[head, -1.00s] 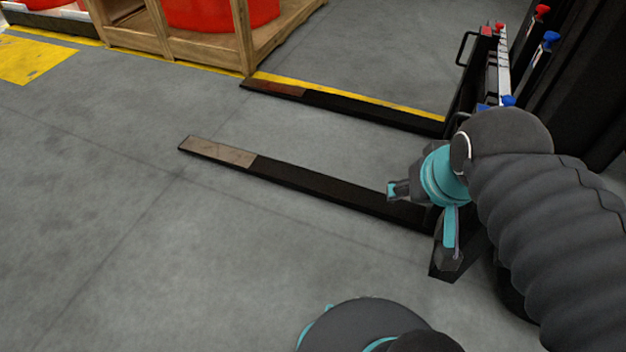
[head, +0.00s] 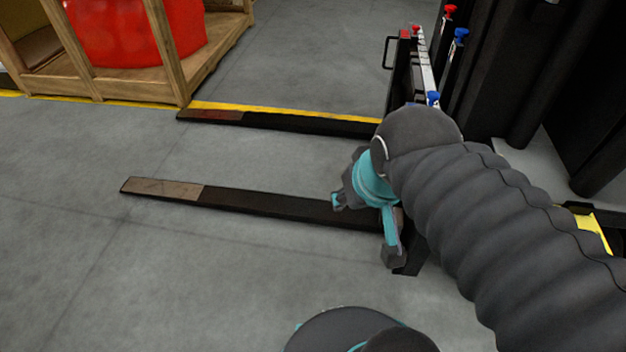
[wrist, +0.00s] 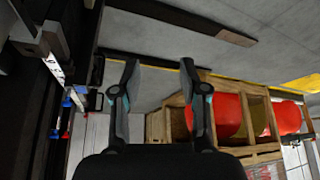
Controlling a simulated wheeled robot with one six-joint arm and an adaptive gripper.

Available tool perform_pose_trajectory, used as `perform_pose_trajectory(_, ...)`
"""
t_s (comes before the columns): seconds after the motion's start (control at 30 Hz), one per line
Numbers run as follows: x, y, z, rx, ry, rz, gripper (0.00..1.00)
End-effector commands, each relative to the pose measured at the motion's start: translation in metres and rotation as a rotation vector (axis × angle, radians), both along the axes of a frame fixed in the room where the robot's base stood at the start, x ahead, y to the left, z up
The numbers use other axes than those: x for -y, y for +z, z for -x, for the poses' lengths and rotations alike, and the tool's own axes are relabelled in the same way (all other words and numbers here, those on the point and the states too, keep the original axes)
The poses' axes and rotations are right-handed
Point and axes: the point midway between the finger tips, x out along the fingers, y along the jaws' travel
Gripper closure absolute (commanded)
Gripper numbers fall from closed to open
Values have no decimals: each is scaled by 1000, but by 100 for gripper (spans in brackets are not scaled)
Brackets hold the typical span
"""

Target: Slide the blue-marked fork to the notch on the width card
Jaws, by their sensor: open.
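The near fork (head: 270,205), dark with a tan tip, lies low over the floor. The far fork (head: 300,123) has a reddish-brown tip. A blue knob (head: 433,98) on the carriage is nearer the near fork, and a red knob (head: 416,30) is farther back. A pale marked strip (head: 427,68), perhaps the width card, runs along the carriage top; its notch cannot be made out. It also shows in the wrist view (wrist: 54,66). My gripper (head: 365,228) is open and empty, over or beside the near fork's carriage end; contact cannot be told. Its fingers (wrist: 160,80) show apart in the wrist view.
A wooden crate (head: 168,50) with a red load (head: 130,30) stands beyond the fork tips. A black handle (head: 388,52) sticks out of the carriage. Dark mast columns (head: 530,80) rise at right. A yellow line (head: 285,112) runs behind the far fork.

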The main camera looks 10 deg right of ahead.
Motion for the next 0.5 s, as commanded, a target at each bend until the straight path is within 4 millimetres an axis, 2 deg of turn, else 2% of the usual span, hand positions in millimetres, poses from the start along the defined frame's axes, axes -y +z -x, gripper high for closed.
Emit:
perform_pose_trajectory(0.17, -3, -7, -3, -24, 12, -1, 59)
perform_pose_trajectory(0.33, -8, -37, -14, -142, 33, 3, 59)
perform_pose_trajectory(0.5, -11, -68, -35, -270, 64, 31, 59)
